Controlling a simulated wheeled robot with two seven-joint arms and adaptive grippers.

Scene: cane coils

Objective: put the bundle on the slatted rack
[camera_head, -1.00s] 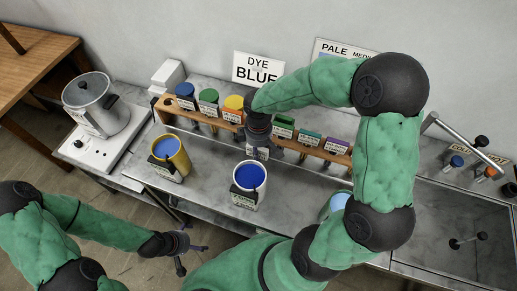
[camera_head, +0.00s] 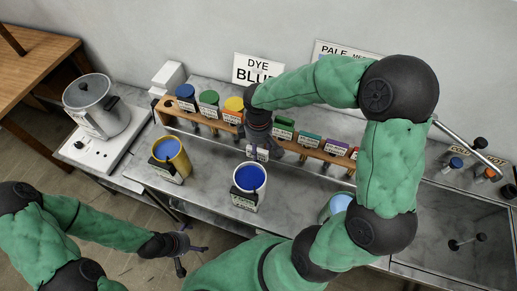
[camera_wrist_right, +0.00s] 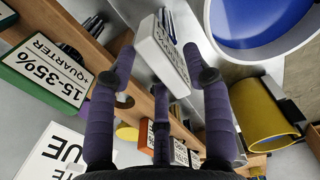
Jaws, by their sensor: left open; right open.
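I cannot make out a bundle or a slatted rack for certain in either view. My right gripper (camera_head: 260,146) is over the counter behind the white pot (camera_head: 236,198) of blue dye. In the right wrist view its fingers (camera_wrist_right: 165,75) are spread, with a small white labelled block (camera_wrist_right: 160,55) showing between and beyond them. Thin dark rods show beside that block; whether it touches the fingers I cannot tell. My left gripper (camera_head: 188,248) is open and empty, low in front of the counter.
A wooden rack (camera_head: 170,112) of colored, labelled containers runs along the counter's back. A yellow pot (camera_head: 184,164) of blue dye stands left of the white pot, and a pale blue vessel (camera_head: 338,202) is partly behind my right arm. A metal kettle (camera_head: 92,100) stands far left; a sink (camera_head: 450,225) lies right.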

